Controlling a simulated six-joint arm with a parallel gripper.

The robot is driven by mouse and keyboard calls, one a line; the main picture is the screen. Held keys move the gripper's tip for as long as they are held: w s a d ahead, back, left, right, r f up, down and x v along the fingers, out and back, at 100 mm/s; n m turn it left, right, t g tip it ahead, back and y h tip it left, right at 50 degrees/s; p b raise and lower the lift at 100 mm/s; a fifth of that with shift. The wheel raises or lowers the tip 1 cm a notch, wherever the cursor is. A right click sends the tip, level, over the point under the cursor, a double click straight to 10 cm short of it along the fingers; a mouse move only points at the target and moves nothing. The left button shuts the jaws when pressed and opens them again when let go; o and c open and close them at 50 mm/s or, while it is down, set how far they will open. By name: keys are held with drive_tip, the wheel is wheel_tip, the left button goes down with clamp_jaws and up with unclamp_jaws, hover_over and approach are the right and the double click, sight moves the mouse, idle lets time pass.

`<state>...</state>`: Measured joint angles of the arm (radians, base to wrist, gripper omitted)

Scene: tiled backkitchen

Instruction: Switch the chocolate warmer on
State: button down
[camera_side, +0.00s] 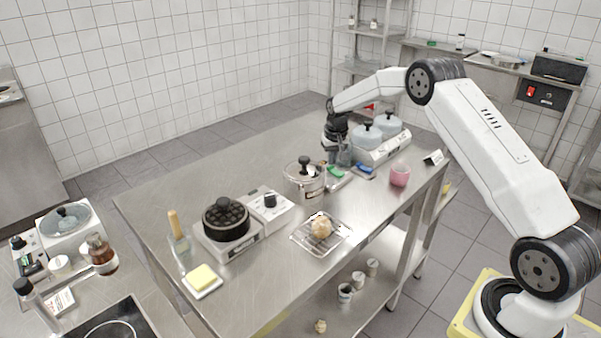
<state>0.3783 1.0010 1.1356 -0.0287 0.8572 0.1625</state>
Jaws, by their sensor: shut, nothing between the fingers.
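What looks like the chocolate warmer (383,152) is a white unit with two round grey-lidded pots, at the far right part of the steel table. My gripper (342,160) is shut and empty, pointing down just left of the warmer's left end. I cannot tell whether it touches the warmer. The warmer's switch cannot be made out, and my gripper and wrist partly hide that end.
Green-handled (336,171) and blue-handled (365,169) tools lie in front of the warmer. A waffle iron (226,218) and wire rack (305,236) stand nearer.

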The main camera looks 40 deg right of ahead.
sight(330, 171)
drive_tip(key=shift+f, duration=0.7)
idle(0.6)
drive_tip(key=shift+r, duration=3.55)
drive_tip(key=s+a+r+n, duration=0.2)
drive_tip(key=s+a+n, duration=0.1)
drive_tip(key=s+a, duration=1)
drive_tip(key=s+a+n, duration=0.1)
drive_tip(key=s+a, duration=0.4)
drive_tip(key=s, duration=0.3)
drive_tip(key=s+a+f+n+t, duration=0.1)
drive_tip(key=s+a+n, duration=0.1)
drive_tip(key=s+a, duration=0.3)
drive_tip(key=s, duration=0.2)
drive_tip(key=shift+s+f+y, duration=0.3)
drive_tip(key=shift+s+y, duration=0.1)
